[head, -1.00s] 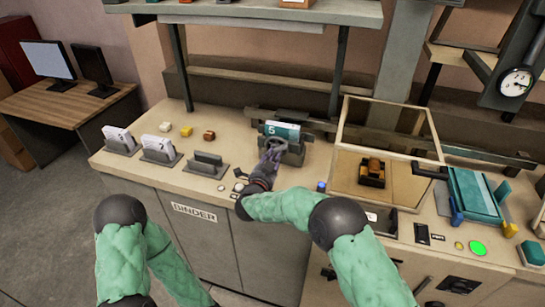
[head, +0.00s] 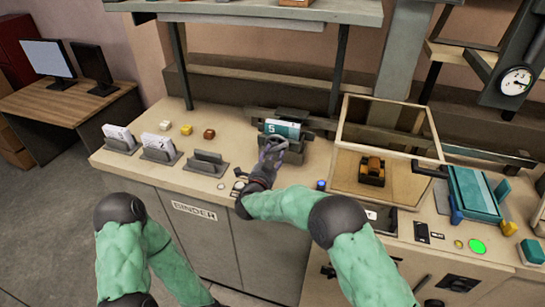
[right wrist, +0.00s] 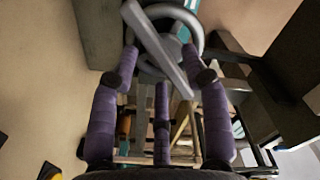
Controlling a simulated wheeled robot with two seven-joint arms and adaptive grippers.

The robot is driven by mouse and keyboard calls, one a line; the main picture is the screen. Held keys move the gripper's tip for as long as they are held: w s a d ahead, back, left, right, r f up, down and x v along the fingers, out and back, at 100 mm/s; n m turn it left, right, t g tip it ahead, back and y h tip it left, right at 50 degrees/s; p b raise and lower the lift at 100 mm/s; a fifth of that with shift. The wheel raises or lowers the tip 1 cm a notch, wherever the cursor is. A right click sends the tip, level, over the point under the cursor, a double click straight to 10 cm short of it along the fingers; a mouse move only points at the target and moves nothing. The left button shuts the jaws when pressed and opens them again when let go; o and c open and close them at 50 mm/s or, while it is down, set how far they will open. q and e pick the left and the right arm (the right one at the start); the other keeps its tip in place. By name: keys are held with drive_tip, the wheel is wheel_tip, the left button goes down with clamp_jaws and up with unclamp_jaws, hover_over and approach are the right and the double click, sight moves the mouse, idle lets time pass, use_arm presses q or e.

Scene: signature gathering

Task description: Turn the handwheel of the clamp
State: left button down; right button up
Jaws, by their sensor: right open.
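The clamp (head: 297,150) stands on the bench and holds a teal-and-white block (head: 287,130) marked 5. Its grey handwheel (right wrist: 176,12), a ring with a bar across it, fills the top of the right wrist view. My right gripper (head: 272,151) is in front of the clamp and partly hides the wheel in the head view. In the right wrist view the purple fingers of the gripper (right wrist: 163,67) are spread, with the wheel's lower part between or just beyond their tips. Contact cannot be told. My left gripper is out of view; only its arm shows.
Holders with numbered white cards (head: 118,139) and an empty-looking holder (head: 206,164) stand left of the clamp. A glass-sided case (head: 389,135) with an orange-and-black object is close on the right. A shelf (head: 250,12) hangs above. Small buttons sit near the bench's front edge.

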drive_tip(key=v, duration=1.2)
idle(0.3)
